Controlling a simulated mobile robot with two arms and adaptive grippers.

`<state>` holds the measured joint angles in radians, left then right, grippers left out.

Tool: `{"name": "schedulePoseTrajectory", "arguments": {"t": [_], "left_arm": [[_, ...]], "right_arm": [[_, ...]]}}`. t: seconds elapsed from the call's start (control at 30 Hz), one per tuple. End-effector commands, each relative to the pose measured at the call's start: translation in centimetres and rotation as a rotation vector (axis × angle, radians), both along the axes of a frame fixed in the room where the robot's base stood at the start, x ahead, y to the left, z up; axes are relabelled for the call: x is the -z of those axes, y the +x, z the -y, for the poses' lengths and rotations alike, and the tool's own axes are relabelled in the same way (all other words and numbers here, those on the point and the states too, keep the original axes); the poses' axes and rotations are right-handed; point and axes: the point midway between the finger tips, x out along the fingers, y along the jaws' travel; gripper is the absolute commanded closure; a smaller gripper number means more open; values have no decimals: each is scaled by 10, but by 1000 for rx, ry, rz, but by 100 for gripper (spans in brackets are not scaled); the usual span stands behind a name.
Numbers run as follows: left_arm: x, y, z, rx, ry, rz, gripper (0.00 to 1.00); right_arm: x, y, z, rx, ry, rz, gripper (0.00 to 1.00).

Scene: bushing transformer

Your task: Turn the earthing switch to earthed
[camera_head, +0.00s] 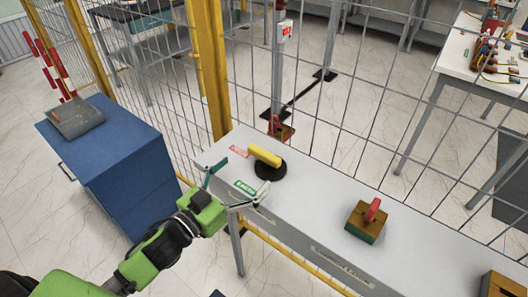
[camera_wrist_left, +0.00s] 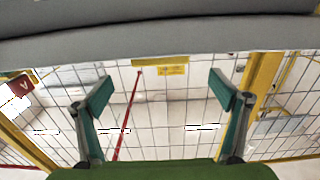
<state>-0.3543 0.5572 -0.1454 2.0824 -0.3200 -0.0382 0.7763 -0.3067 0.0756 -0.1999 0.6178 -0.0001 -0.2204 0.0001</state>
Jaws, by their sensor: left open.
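The earthing switch shows in the head view as a yellow handle (camera_head: 264,155) on a round black base (camera_head: 270,171), on the grey bench. The handle slants from upper left to lower right. A red label (camera_head: 239,151) lies off its left end and a green label (camera_head: 245,187) lies to the lower left of the base. My left gripper (camera_head: 243,180) is open and empty at the bench's near left edge, apart from the handle. In the left wrist view its two green fingers (camera_wrist_left: 161,92) are spread wide with nothing between them. My right gripper is in neither view.
The grey bench (camera_head: 310,205) also carries a brown block with a red handle (camera_head: 367,220). A wire fence (camera_head: 345,120) with yellow posts (camera_head: 210,75) runs behind the bench. A blue cabinet (camera_head: 110,150) stands left. Bare bench top lies between switch and block.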

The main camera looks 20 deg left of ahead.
Motion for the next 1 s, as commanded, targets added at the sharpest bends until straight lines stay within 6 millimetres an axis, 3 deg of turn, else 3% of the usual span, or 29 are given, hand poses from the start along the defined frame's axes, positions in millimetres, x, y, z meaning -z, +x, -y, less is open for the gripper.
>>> {"name": "schedulePoseTrajectory", "arguments": {"t": [0.5, 1.0], "left_arm": [[-2, 72, 26, -1, 0, 1, 10], [0, 83, 30, 0, 0, -1, 13]], "right_arm": [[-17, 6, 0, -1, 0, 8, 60], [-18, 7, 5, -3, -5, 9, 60]]}}
